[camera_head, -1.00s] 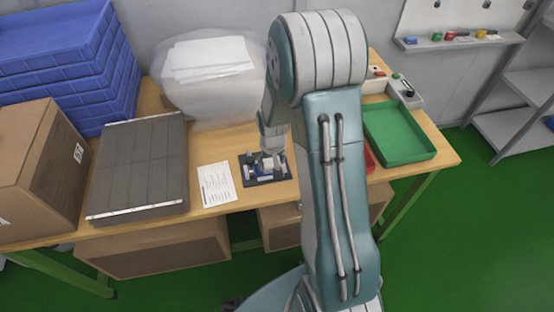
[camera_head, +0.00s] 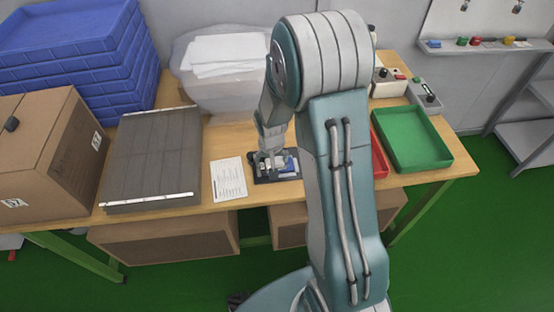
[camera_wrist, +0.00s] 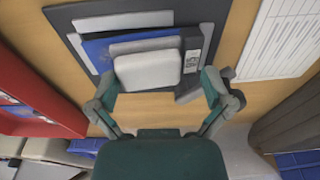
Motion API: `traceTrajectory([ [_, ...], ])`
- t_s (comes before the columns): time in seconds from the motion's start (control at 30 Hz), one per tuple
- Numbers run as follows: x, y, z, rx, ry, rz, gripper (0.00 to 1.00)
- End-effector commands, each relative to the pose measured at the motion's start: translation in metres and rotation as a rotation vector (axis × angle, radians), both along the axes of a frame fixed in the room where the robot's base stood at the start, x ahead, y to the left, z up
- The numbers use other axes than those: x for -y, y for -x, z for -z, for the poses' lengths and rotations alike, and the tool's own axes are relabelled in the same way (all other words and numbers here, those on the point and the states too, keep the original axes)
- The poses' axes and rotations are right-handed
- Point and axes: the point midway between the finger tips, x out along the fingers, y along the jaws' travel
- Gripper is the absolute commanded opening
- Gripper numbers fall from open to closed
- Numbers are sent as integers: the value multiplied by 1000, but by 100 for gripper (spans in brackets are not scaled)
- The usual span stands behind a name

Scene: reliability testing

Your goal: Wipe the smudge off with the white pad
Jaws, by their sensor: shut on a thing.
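My gripper (camera_wrist: 158,88) is shut on the white pad (camera_wrist: 148,71), with one finger at each side of it in the wrist view. The pad is over a blue panel (camera_wrist: 96,50) and a grey plate (camera_wrist: 145,45); I cannot tell whether it touches them. These sit on a dark base (camera_wrist: 60,16) on the table. In the head view my gripper (camera_head: 271,157) is over the same base, and the blue panel (camera_head: 291,165) shows at its right. I see no smudge; the pad and gripper hide part of the surface.
A printed sheet (camera_head: 228,180) lies left of the base, with a grey slab (camera_head: 150,160) beyond. A red tray (camera_head: 380,160) and a green tray (camera_head: 410,140) are at right. A clear bag (camera_head: 215,85) stands behind. Bare wood surrounds the base narrowly.

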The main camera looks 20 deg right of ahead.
Motion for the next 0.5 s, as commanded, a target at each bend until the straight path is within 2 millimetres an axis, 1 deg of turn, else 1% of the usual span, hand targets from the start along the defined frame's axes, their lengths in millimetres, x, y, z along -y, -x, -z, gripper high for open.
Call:
traceTrajectory([
  [0.03,-5,0,2,1,-6,-3,43],
  [0.17,4,3,2,-2,-5,-3,42],
  [0.27,12,6,2,-2,-6,-4,34],
  [0.37,21,8,2,-4,-9,-4,20],
  [0.5,30,10,1,-4,-10,-5,19],
])
